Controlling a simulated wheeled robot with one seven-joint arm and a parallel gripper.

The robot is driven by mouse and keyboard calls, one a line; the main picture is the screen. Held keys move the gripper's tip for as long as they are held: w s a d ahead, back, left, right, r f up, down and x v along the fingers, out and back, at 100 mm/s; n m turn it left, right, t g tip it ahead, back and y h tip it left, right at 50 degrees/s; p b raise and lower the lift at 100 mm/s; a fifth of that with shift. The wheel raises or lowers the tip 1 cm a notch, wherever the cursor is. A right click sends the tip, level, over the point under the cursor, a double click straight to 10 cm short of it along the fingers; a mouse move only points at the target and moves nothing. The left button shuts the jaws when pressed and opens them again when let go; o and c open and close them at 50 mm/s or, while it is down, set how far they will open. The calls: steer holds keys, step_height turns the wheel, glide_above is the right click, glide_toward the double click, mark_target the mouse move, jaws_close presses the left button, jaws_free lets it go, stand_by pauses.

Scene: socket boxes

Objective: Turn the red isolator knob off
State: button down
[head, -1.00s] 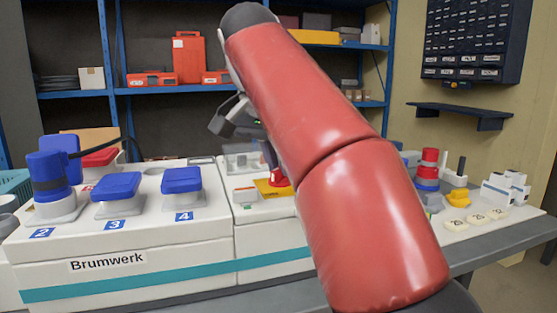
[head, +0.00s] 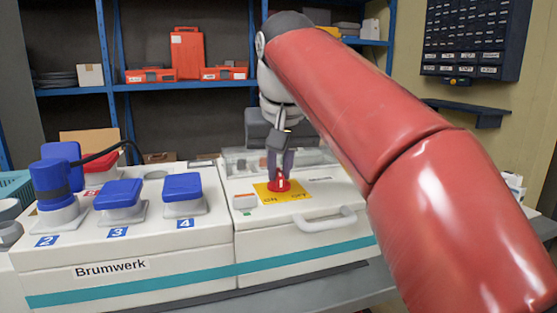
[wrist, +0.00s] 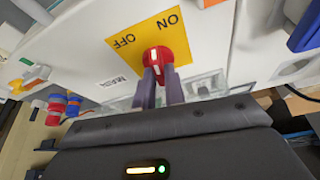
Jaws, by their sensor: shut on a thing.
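The red isolator knob (head: 272,186) sits on a yellow plate (head: 290,195) marked ON at the left and OFF at the right, on top of the white box. It also shows in the wrist view (wrist: 156,55), with a white mark on its top. There the yellow plate (wrist: 128,54) shows both words. My gripper (head: 281,172) points down from above. In the wrist view its two dark fingers (wrist: 160,78) are shut on the knob. The fingers hide part of the knob, and I cannot tell exactly which word the mark points to.
A white handle (head: 325,222) juts from the box front. A small orange-topped switch (head: 244,202) is left of the plate, and a clear cover (head: 240,160) is behind it. Blue-capped sockets (head: 183,190) stand on the Brumwerk box (head: 165,240) to the left.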

steer(key=n+y, duration=0.1)
steer(key=n, duration=0.1)
steer(key=n+y, duration=0.1)
steer(key=n, duration=0.2)
steer(key=shift+w+d+n+g, duration=0.1)
steer(key=shift+d+n+g, duration=0.1)
steer(key=shift+n+g, duration=0.1)
steer(key=n, duration=0.2)
steer(key=n+g+y, duration=0.1)
steer(key=n, duration=0.2)
steer(key=shift+w+y, duration=0.1)
steer(key=shift+y, duration=0.2)
steer(key=shift+n+g, duration=0.3)
steer(key=c, duration=1.5)
jaws_free()
steer(key=shift+o, duration=0.2)
